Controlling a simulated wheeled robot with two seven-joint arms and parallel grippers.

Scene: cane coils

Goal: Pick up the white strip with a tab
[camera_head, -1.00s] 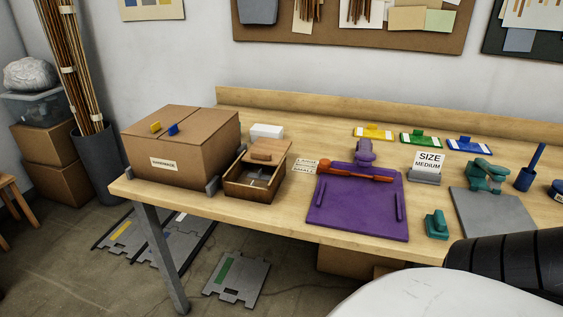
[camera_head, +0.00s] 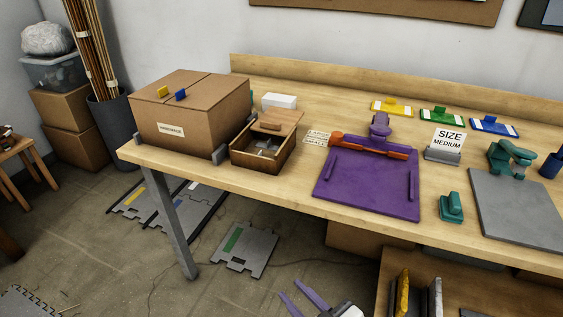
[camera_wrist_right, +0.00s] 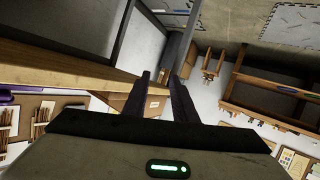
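Several flat strips with upright tabs lie in a row at the back right of the table: a yellow and white one (camera_head: 392,107), a green and white one (camera_head: 442,117) and a blue and white one (camera_head: 494,126). No all-white tabbed strip can be made out. My right gripper (camera_head: 290,290) is low at the bottom of the head view, beyond the table's front edge and far from the strips. Its two dark fingers are apart and empty; they also show in the right wrist view (camera_wrist_right: 160,88). My left gripper is out of view.
The wooden table (camera_head: 270,187) holds a cardboard box (camera_head: 190,115), a small wooden box (camera_head: 262,155), a white block (camera_head: 279,101), a purple board (camera_head: 368,185), a size sign (camera_head: 447,142), a teal block (camera_head: 451,207) and a grey plate (camera_head: 515,210). A lower shelf (camera_head: 465,290) stands in front.

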